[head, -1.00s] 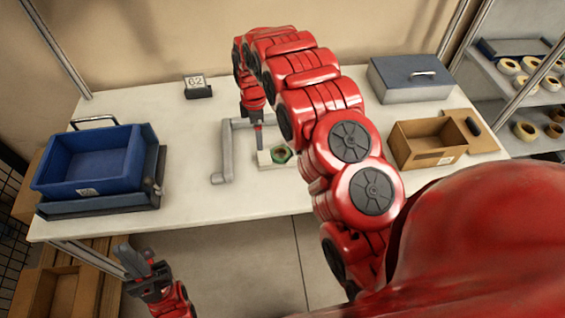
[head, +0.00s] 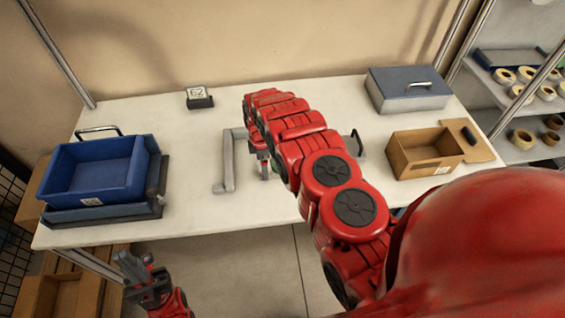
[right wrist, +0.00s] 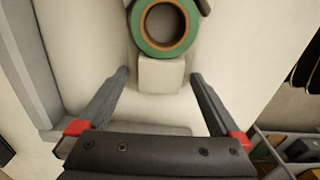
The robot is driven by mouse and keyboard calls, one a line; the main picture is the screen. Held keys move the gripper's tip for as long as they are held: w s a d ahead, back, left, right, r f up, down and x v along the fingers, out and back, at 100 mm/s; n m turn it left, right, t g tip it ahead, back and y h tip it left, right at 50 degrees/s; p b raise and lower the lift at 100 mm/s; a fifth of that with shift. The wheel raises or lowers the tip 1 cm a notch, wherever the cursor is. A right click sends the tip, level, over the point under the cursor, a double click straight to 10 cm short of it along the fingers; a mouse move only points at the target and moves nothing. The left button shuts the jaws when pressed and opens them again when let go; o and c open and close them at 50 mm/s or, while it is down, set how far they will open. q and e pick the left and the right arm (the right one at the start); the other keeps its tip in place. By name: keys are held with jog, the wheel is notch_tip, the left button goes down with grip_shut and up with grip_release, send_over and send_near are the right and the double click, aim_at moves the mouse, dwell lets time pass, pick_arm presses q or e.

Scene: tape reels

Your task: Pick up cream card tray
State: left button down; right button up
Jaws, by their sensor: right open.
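The cream card tray (right wrist: 160,76) shows in the right wrist view as a pale block with a green tape reel (right wrist: 163,45) at its far part. Most of the tray is out of sight under the reel. My right gripper (right wrist: 159,75) is open, with one finger on each side of the tray's near end; I cannot tell whether they touch it. My left gripper (head: 139,262) is open and empty, low at the left in front of the table.
A grey bracket (head: 228,162) stands beside my right gripper. A blue bin (head: 95,170) is at left, a cardboard box (head: 425,155) at right. A grey-blue case (head: 408,90) and a numbered sign (head: 199,96) are behind.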

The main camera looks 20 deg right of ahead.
jog(key=shift+f, duration=0.1)
jog(key=shift+c, duration=0.3)
grip_shut()
dwell(0.4)
